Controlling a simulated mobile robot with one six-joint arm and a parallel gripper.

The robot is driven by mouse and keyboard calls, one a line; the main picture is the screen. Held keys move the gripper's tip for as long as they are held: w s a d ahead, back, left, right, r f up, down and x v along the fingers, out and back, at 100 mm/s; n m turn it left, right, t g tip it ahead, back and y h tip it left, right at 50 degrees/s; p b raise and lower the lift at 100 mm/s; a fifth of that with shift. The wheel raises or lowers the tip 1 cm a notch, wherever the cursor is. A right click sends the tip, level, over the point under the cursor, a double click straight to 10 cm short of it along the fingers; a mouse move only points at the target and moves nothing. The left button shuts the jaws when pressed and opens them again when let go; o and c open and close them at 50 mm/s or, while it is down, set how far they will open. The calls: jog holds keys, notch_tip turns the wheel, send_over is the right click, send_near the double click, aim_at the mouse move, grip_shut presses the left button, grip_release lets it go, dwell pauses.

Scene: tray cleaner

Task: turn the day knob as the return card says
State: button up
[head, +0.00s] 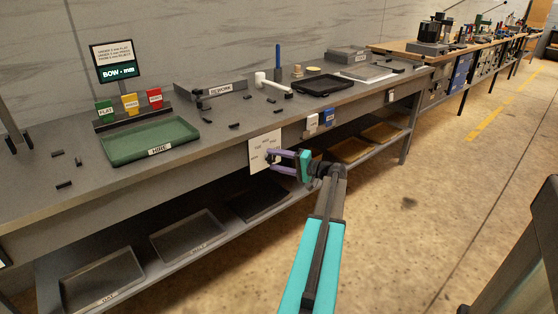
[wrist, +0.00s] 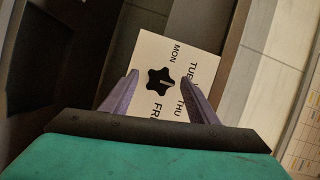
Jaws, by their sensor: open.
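The day knob (wrist: 159,79) is a black lobed knob on a white dial plate (wrist: 150,50), which shows tilted in the wrist view. MON, TUE, THU and FRI can be read around it; the rest of the lettering is cut off or hidden. A small pale mark shows on the knob, but I cannot tell which day it points to. My gripper (wrist: 159,84) is open, its purple fingers on either side of the knob, with no clear contact. In the head view the plate (head: 258,150) is on the bench front, with my gripper (head: 271,161) before it. I cannot pick out the return card.
The bench top (head: 225,137) holds a green HIRE tray (head: 125,149), coloured blocks, a BOW mm sign (head: 117,62), a black tray (head: 322,87) and small dark pieces. Trays (head: 103,278) stand on the shelf below. The floor (head: 420,190) to the right is open.

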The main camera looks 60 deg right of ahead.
jog(key=shift+s, duration=0.1)
jog(key=s+d, duration=0.1)
jog(key=s, duration=1.2)
jog(key=shift+s+r+p, duration=0.3)
jog(key=shift+r, duration=0.15)
